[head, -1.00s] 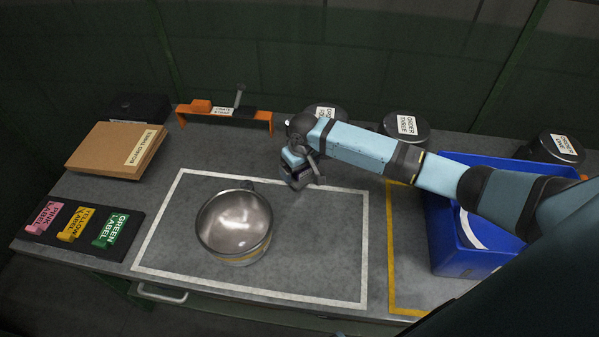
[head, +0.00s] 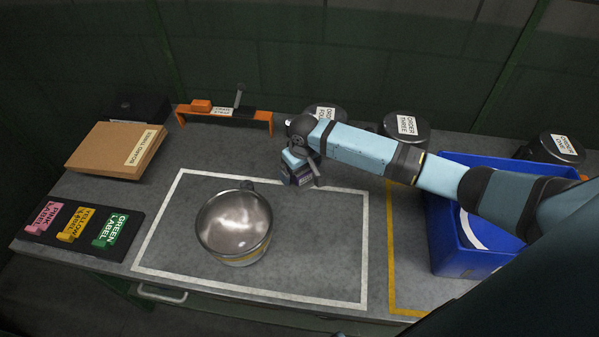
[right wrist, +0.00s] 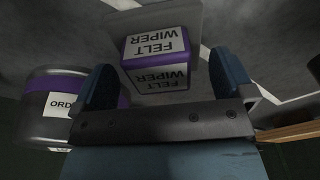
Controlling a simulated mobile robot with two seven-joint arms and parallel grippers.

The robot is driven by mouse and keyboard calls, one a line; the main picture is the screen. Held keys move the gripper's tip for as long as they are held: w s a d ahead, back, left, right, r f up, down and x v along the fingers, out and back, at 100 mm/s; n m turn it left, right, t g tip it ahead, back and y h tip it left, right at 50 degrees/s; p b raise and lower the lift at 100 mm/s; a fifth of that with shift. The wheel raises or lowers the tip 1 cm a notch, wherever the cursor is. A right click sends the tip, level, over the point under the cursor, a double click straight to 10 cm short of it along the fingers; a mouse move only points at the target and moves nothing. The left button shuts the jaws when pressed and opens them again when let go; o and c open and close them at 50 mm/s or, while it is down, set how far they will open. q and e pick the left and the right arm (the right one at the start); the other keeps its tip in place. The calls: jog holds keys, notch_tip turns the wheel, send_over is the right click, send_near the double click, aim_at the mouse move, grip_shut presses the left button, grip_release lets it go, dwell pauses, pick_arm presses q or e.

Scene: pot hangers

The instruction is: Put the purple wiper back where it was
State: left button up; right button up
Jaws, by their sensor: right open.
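The purple wiper (right wrist: 158,50) is a small block with white FELT WIPER labels on two faces. In the right wrist view it sits on a grey pad (right wrist: 190,20), between and just beyond my two fingertips. In the head view the wiper (head: 302,178) shows as a dark block by the back edge of the white-outlined area, partly hidden by my gripper. My right gripper (head: 303,160) is open above it. The right wrist view shows a gap between its blue fingers (right wrist: 165,82) and the wiper. My left gripper is out of view.
A canister with a purple band (right wrist: 62,88) stands close beside my gripper. An orange stand (head: 225,114), a cardboard box (head: 112,150), a label board (head: 130,250) and a blue crate (head: 455,258) lie around. The outline's front right is clear.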

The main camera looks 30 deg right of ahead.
aim_at(303, 172)
notch_tip(303, 172, up, 10)
jog(key=s, duration=0.1)
jog(key=shift+s, duration=0.15)
jog(key=shift+d, duration=0.1)
dwell(0.4)
